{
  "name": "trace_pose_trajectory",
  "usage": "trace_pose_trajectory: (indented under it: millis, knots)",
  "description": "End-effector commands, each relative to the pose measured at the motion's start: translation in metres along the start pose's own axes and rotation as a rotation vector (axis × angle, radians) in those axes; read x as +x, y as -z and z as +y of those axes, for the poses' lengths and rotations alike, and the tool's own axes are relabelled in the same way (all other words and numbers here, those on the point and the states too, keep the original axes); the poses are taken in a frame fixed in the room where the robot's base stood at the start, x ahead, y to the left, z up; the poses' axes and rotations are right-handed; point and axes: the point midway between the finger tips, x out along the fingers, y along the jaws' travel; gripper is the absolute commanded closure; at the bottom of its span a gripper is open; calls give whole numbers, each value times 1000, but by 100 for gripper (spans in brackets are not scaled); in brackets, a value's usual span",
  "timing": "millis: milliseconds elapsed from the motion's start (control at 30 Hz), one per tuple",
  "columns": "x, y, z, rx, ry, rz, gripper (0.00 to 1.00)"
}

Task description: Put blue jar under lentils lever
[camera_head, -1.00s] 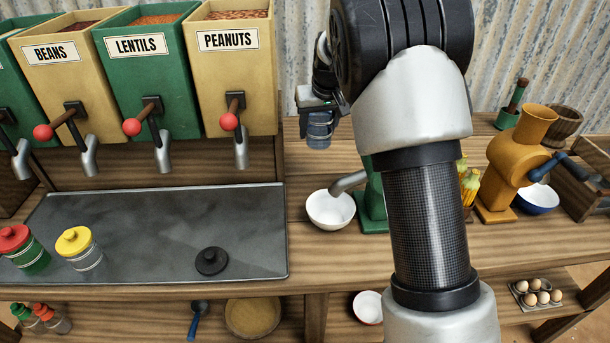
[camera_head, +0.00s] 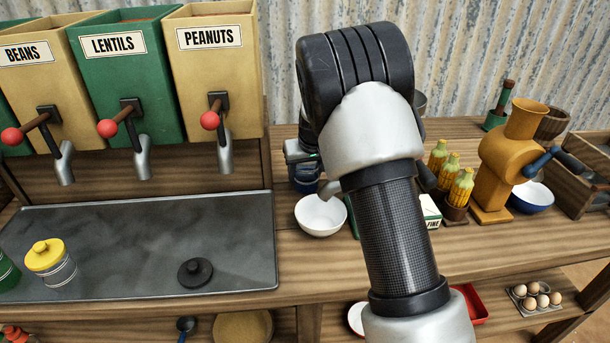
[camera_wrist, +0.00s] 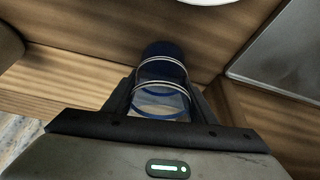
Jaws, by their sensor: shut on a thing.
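My gripper (camera_wrist: 160,112) is shut on the blue jar (camera_wrist: 162,72), a clear jar with a dark blue end and blue bands. In the head view the jar (camera_head: 305,184) shows partly below my gripper, just behind the white bowl and right of the metal tray; my arm hides part of the gripper. The green lentils dispenser (camera_head: 122,75) stands at the left between beans and peanuts. Its lever (camera_head: 120,118) has a red ball end, and a grey spout (camera_head: 143,157) hangs over the tray (camera_head: 120,225). No jar stands directly below that spout.
A yellow-lidded jar (camera_head: 50,262) and a black lid (camera_head: 195,272) are on the tray. A white bowl (camera_head: 320,215) stands right of the tray. A peanuts lever (camera_head: 213,115) juts out nearby. The tray's middle is clear.

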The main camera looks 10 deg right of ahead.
Motion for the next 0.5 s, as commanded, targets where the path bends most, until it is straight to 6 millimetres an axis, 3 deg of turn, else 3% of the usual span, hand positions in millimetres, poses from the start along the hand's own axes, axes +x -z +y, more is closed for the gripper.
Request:
trace_pose_trajectory:
  millis: [300, 333, 400, 500]
  knots:
    - [3, -1, 0, 0, 0, 2, 75]
    - [2, 0, 0, 0, 0, 1, 44]
    - [2, 0, 0, 0, 0, 0, 32]
    - [2, -1, 0, 0, 0, 0, 30]
